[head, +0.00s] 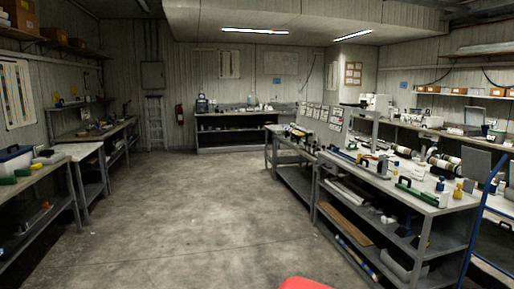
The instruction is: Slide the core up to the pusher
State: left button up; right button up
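Neither of my grippers is in view. On the long right workbench (436,208) lie banded dark-and-light cylinders that look like core pieces (443,162), some way off. A similar cylinder lies farther along the bench (402,151). They are small here, and I cannot tell which is the task's core. I cannot pick out the pusher among the small items on the bench.
Open concrete floor (190,205) spans the middle. Green-handled tools (418,194) lie on the right workbench's near end. A blue rail (482,215) stands at the right edge. Left benches (40,180) line the wall. A back bench (235,133) stands far off.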

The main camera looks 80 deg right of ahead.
aim_at(451, 159)
jog(key=z, duration=4.15)
jog(key=i+l+z, duration=0.6)
jog(key=i+z, duration=0.15)
jog(key=i, duration=0.2)
jog(key=i+l+z, duration=0.15)
jog(key=i+z, duration=0.2)
jog(key=i, duration=1.7)
jog(key=i+z, duration=0.1)
jog(key=i, duration=1.45)
jog(key=i+j, duration=0.1)
jog(key=i, duration=2.4)
jog(key=i+l, duration=0.15)
jog(key=i, duration=0.8)
jog(key=i+j+u, duration=0.1)
jog(key=i+u, duration=0.6)
jog(key=i+l+u, duration=0.1)
jog(key=u, duration=0.25)
jog(key=i, duration=0.1)
